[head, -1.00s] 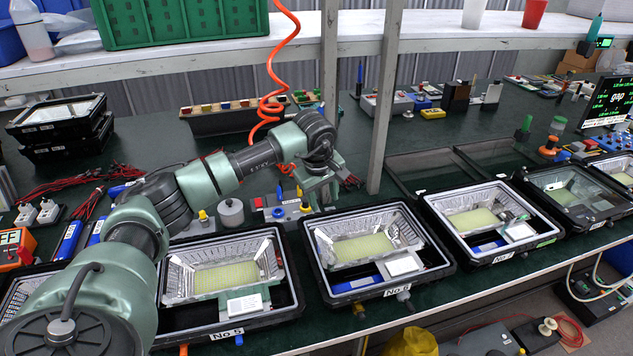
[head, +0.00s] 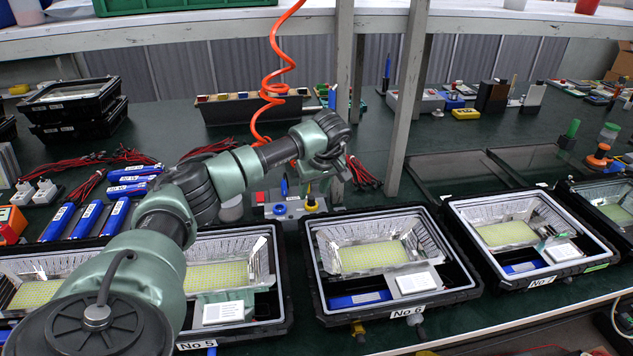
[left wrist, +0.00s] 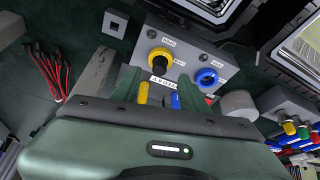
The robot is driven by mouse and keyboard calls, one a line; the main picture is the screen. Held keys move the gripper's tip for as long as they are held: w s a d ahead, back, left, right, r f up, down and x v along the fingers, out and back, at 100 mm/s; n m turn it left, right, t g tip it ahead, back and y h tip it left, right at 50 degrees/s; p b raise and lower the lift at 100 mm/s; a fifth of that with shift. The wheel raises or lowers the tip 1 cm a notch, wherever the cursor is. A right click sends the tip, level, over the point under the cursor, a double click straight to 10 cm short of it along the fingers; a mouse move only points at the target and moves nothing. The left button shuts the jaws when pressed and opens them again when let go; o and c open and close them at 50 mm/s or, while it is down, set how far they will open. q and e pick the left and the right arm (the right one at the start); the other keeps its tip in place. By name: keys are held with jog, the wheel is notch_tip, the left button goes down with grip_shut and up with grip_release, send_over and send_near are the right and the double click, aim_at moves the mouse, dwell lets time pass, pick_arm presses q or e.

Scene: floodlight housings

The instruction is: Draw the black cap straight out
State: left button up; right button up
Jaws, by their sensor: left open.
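A grey box (left wrist: 190,52) with labelled sockets lies beyond my left gripper in the left wrist view. It also shows in the head view (head: 295,208). A yellow ring (left wrist: 152,60) on it has a dark centre, perhaps the black cap; I cannot tell for sure. A blue ring (left wrist: 207,77) sits to its right. My left gripper (left wrist: 160,84) is open, its green fingers apart, with the yellow ring just beyond the gap. In the head view my left gripper (head: 318,180) is over the back of the box. My right gripper is not in view.
Floodlight housings (head: 390,292) line the bench's front edge. A grey shelf post (head: 408,100) stands right of my gripper, and an orange coiled hose (head: 270,90) hangs behind my arm. Blue battery packs (head: 88,218) and red leads (head: 95,160) lie at left.

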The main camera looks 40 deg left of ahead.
aim_at(311, 197)
pick_arm(q)
jog(key=shift+x, duration=1.25)
jog(key=shift+w+a+f, duration=0.1)
jog(key=shift+f, duration=0.3)
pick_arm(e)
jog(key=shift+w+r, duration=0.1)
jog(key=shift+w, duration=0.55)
pick_arm(q)
grip_shut()
jog(key=shift+r, duration=0.15)
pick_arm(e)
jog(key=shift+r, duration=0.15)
